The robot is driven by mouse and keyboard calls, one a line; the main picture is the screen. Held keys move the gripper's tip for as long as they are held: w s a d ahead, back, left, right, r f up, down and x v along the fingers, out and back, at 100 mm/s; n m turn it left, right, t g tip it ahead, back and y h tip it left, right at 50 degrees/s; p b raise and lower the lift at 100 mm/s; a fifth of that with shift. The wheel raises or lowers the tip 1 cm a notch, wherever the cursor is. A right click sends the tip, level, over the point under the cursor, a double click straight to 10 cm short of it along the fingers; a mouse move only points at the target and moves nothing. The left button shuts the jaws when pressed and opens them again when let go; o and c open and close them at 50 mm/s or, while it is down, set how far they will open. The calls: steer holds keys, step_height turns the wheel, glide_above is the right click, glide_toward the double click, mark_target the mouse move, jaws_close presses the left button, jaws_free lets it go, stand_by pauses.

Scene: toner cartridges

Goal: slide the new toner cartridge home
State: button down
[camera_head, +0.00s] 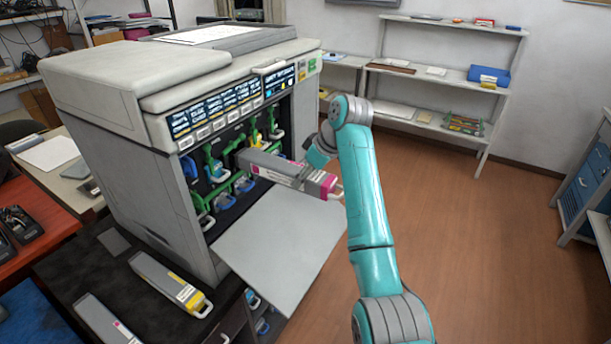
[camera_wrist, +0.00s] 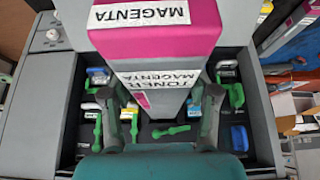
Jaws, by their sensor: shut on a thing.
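The new toner cartridge (camera_head: 272,165) is a long grey box with a magenta end and a pale handle.
A yellow-marked cartridge (camera_head: 170,284) and a magenta-marked one (camera_head: 105,318) lie on the dark surface before the printer. A red table (camera_head: 35,235) stands at the left. Shelves (camera_head: 440,75) stand at the back. The floor right of my arm is clear.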

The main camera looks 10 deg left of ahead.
mark_target(280, 163)
steer(key=shift+w+a, duration=0.1)
steer(key=shift+a, duration=0.05)
steer(key=shift+w+a, duration=0.3)
steer(key=shift+a, duration=0.6)
steer(key=shift+a, duration=0.15)
stand_by(0.4)
steer(key=shift+w+a, duration=0.2)
steer(key=shift+a, duration=0.3)
steer(key=shift+w+a, duration=0.2)
steer(key=shift+a, duration=0.25)
steer(key=shift+r, duration=0.1)
steer(key=shift+w+a, duration=0.35)
steer(key=shift+a, duration=0.5)
steer(key=shift+w+a, duration=0.3)
steer(key=shift+a, duration=0.55)
